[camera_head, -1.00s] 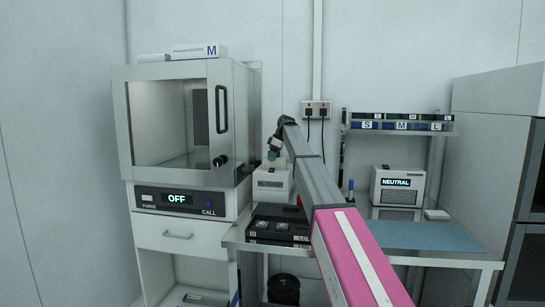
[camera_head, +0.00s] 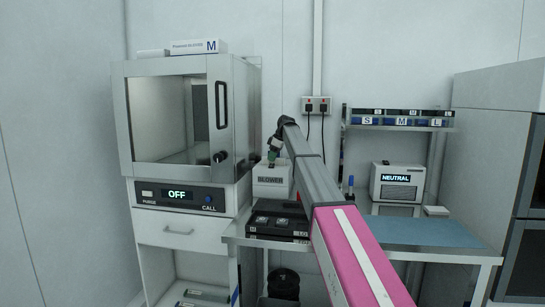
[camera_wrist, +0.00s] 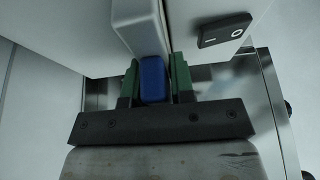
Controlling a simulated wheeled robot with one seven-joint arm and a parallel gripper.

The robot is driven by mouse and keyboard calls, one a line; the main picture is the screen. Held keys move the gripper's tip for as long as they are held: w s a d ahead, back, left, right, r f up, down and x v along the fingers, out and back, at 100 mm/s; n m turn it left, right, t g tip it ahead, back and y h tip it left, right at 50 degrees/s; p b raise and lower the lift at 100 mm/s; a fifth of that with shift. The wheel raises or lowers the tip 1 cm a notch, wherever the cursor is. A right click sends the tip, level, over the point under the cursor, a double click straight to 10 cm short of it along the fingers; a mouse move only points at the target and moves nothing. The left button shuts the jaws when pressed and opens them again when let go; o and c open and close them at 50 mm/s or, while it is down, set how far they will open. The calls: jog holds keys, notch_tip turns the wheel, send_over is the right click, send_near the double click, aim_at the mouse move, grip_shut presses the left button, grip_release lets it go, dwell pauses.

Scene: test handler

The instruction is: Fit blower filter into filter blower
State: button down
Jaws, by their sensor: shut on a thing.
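The blower (camera_head: 271,190), a white box labelled BLOWER, stands at the back left of the bench in the head view. My gripper (camera_head: 272,157) is at its top, partly hidden by my arm. In the wrist view, the green fingers of my gripper (camera_wrist: 155,82) are shut on the blue end of the blower filter (camera_wrist: 153,80). The filter's pale body runs up the picture, away from the fingers. White blower casing (camera_wrist: 200,18) with a black rocker switch lies close on its right. I cannot tell how far the filter is inside the blower.
Black trays (camera_head: 278,222) lie in front of the blower. A grey cabinet (camera_head: 185,120) reading OFF stands at the left. A device reading NEUTRAL (camera_head: 398,183) and a blue mat (camera_head: 430,232) are on the right of the bench, with free room on the mat.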

jog(key=shift+f, duration=0.7)
jog(key=c, duration=0.9)
grip_release()
jog(key=shift+f, duration=0.1)
jog(key=shift+s, duration=0.1)
jog(key=v, duration=1.1)
jog(key=shift+a, duration=0.1)
